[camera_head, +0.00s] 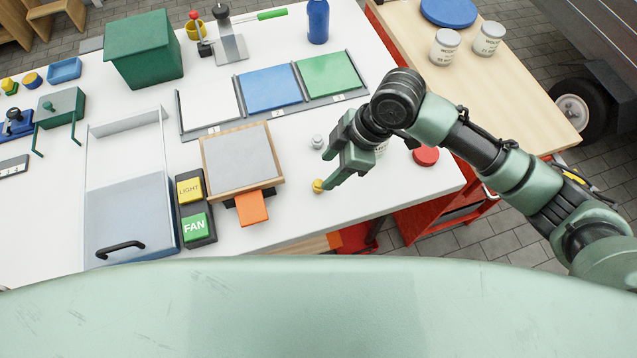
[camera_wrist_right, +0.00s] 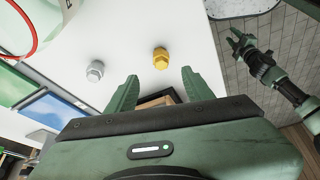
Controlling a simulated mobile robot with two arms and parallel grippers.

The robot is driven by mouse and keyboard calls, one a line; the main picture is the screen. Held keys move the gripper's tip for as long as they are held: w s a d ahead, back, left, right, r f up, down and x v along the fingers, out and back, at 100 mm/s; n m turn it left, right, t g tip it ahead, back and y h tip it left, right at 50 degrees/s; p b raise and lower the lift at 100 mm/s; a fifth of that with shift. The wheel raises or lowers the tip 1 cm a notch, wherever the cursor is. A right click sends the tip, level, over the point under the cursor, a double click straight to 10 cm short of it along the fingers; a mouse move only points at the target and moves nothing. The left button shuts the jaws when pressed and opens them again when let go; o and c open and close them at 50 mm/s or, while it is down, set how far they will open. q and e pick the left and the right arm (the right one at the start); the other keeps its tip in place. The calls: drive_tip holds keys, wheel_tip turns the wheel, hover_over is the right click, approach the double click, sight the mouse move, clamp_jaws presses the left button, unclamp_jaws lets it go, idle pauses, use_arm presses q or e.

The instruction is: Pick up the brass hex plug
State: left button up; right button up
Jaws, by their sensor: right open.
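The brass hex plug (camera_head: 318,186) stands on the white bench top near its front edge, and it also shows in the right wrist view (camera_wrist_right: 160,58). My right gripper (camera_head: 329,167) is open and empty. In the right wrist view its fingertips (camera_wrist_right: 160,76) point towards the plug, which appears centred beyond the gap between them. The plug is not between the fingers. A similar silver hex plug (camera_head: 317,141) stands behind the brass one; in the right wrist view it is to the left (camera_wrist_right: 96,70). Another gripper, my left one (camera_wrist_right: 240,42), shows small at the upper right; its jaws are unclear.
A wooden-framed grey board (camera_head: 240,160) and an orange block (camera_head: 251,208) lie left of the plug. A red lid (camera_head: 426,156) lies to the right. Blue (camera_head: 270,89) and green (camera_head: 328,75) panels lie farther back. Bare white bench surrounds the plug.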

sight(320, 182)
drive_tip(key=shift+w+d+f, duration=0.15)
drive_tip(key=shift+w+f, duration=0.05)
drive_tip(key=shift+f, duration=0.1)
drive_tip(key=x, duration=0.4)
drive_tip(key=p+x, duration=0.1)
drive_tip(key=x, duration=0.2)
drive_tip(key=shift+s, duration=0.35)
clamp_jaws()
